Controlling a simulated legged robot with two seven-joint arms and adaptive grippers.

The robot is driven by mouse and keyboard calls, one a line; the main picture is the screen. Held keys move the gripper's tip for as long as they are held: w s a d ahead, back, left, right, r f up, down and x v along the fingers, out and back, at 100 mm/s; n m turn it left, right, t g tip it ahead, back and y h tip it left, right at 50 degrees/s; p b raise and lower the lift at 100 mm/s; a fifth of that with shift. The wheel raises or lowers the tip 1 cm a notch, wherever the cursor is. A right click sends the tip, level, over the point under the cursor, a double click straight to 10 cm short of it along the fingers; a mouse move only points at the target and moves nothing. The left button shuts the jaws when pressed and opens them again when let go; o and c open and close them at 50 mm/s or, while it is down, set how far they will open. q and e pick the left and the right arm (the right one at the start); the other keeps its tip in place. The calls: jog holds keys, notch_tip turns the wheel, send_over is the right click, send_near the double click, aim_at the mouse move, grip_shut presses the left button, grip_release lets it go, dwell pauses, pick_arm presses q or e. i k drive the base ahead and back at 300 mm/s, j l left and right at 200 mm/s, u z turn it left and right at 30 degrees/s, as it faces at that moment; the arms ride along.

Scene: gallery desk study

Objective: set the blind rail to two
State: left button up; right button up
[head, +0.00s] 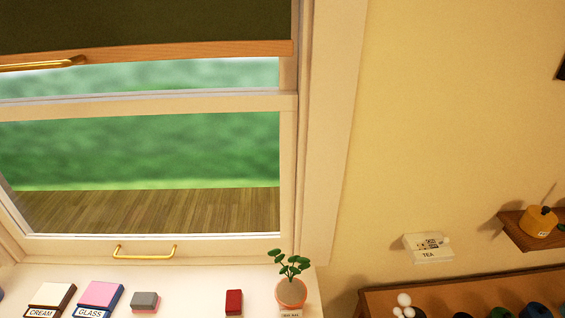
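The dark green blind (150,22) hangs over the top of the window in the head view. Its wooden rail (190,52) runs along the blind's lower edge, slightly tilted in the picture. A brass handle (45,64) is fixed to the rail at the left and is cut off by the picture's edge. The rail sits above the window's middle bar (150,106). I see no scale or number marks beside the blind. Neither of my grippers is in view.
Below is a white sill with boxes labelled CREAM (48,300) and GLASS (98,297), a grey-pink block (145,302), a red block (234,302) and a potted plant (291,285). The sash has a brass handle (145,252). A TEA box (428,247) is at right.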

aim_at(55, 59)
jog(key=u, duration=1.5)
jog(key=i+j+z, duration=0.15)
jog(key=k, duration=0.05)
